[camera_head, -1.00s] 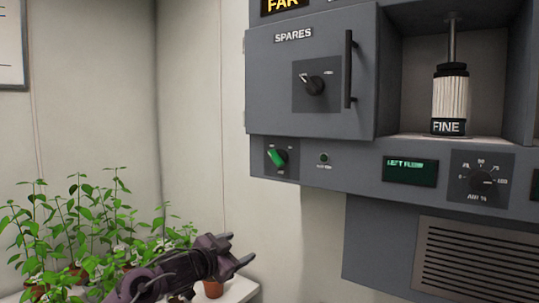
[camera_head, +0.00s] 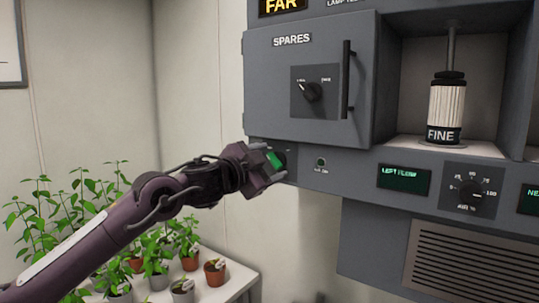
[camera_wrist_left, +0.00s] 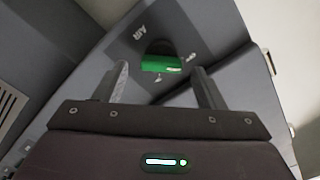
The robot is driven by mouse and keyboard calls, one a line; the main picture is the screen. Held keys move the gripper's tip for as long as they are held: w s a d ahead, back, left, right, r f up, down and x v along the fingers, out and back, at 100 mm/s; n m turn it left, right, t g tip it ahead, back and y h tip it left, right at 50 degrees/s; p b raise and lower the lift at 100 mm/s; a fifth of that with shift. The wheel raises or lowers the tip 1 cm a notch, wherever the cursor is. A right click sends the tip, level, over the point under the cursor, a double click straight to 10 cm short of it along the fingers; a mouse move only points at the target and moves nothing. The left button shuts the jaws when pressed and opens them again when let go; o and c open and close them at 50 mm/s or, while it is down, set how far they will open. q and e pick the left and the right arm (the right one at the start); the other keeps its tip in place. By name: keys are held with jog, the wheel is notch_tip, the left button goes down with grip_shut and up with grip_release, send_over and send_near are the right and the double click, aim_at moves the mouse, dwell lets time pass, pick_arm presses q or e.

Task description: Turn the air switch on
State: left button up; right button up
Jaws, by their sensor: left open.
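The air switch is a green knob (camera_head: 275,158) on the grey panel below the SPARES door. In the left wrist view the green knob (camera_wrist_left: 160,63) sits on a dark plate beside the word AIR. My left gripper (camera_head: 271,161) is open at the switch. In the left wrist view the fingers of the left gripper (camera_wrist_left: 158,72) stand on either side of the knob, with gaps visible. I cannot tell how deep the fingertips reach around it. In the head view the gripper hides most of the switch plate. My right gripper is not in view.
A SPARES door (camera_head: 294,112) with a dark knob (camera_head: 311,92) and vertical handle (camera_head: 346,80) is above the switch. A small green lamp (camera_head: 321,162), a LEFT FLOW display (camera_head: 404,179) and a dial (camera_head: 472,192) are to the right. Potted plants (camera_head: 155,258) stand below the arm.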

pick_arm(q)
jog(key=shift+w+d, duration=0.15)
jog(key=shift+w, duration=0.15)
jog(key=c, duration=1)
